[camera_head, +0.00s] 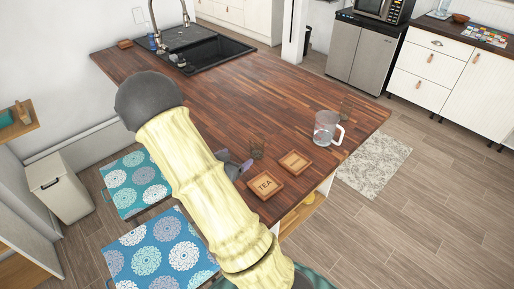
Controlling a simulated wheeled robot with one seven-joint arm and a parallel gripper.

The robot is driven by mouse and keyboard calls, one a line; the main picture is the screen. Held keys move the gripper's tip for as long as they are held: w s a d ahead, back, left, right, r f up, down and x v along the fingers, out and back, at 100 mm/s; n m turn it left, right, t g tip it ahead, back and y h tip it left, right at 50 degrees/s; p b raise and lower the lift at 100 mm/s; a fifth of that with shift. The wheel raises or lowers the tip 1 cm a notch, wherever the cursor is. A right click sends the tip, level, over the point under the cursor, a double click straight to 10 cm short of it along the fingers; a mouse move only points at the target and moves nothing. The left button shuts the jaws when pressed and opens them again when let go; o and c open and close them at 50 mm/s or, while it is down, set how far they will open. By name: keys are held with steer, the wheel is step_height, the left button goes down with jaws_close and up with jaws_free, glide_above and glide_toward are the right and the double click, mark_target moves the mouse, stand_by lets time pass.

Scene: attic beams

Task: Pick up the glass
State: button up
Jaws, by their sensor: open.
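A small clear glass (257,149) stands upright on the wooden counter (260,95), near its front edge. A second small clear glass (345,108) stands near the right end of the counter. A larger clear glass jug or mug with a handle (327,128) stands just in front of that one. What look like the grey fingertips of my gripper (233,164) show past my pale yellow arm, close to the left of the first glass. They seem apart, with nothing visible between them. The rest of my gripper is hidden behind my arm.
Two wooden boxes, one marked TEA (265,184) and one beside it (295,162), lie right of and before the first glass. A black sink (205,55) is at the far end. Patterned blue seats (160,250) stand below the counter's left side.

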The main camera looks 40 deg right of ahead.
mark_target(254, 146)
steer(key=p+x, duration=0.3)
steer(key=x, duration=0.8)
steer(key=shift+w+d+f+p, duration=0.1)
steer(key=shift+d+f+p, duration=0.15)
steer(key=shift+p, duration=0.1)
steer(key=shift+w+d+f, duration=0.1)
steer(key=shift+d+f, duration=0.05)
steer(key=shift+d, duration=0.05)
steer(key=shift+f+p+x, duration=0.2)
steer(key=shift+p+x, duration=0.55)
steer(key=shift+x, duration=0.55)
steer(key=shift+f+p+x, duration=0.2)
steer(key=shift+p+x, duration=0.5)
steer(key=shift+x, duration=0.6)
steer(key=shift+a, duration=0.2)
steer(key=c, duration=1.1)
steer(key=shift+r, duration=0.15)
steer(key=shift+c, duration=0.2)
